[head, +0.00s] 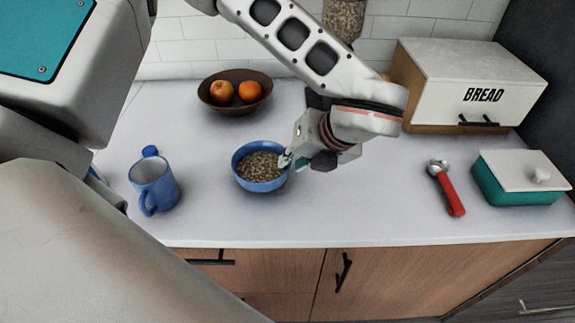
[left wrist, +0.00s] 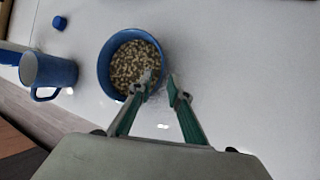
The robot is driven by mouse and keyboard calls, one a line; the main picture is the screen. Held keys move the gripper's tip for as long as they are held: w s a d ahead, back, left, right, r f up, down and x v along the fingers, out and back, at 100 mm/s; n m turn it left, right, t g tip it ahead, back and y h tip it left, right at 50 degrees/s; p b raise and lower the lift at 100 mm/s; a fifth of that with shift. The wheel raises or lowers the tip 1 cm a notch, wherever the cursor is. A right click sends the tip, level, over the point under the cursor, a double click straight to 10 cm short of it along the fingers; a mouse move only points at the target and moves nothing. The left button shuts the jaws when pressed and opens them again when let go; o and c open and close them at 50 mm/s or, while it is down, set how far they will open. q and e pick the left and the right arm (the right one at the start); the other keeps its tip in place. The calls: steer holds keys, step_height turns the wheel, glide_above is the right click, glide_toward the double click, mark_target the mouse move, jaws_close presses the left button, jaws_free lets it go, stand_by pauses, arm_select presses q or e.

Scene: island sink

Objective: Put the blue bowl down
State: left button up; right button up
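The blue bowl (head: 241,175), filled with grainy brown food, stands upright and appears to rest on the white counter. My left gripper (head: 288,159) is at the bowl's right rim. In the left wrist view the bowl (left wrist: 104,72) is ahead of the gripper (left wrist: 160,80). Its two fingers are apart, one over the inside of the bowl and the other outside, with the rim between them. A visible gap separates the fingertips. My right gripper is in neither view.
A blue mug (head: 158,186) and a small blue object (head: 150,151) stand left of the bowl. A brown fruit bowl (head: 228,106) is behind. A bread box (head: 470,85), a red-handled tool (head: 447,188) and a teal lidded box (head: 515,190) are right.

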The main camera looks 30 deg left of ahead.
arm_select(q)
steer(key=v, duration=0.7)
steer(key=shift+d+r, duration=0.15)
steer(key=shift+r, duration=0.05)
steer(key=shift+d, duration=0.1)
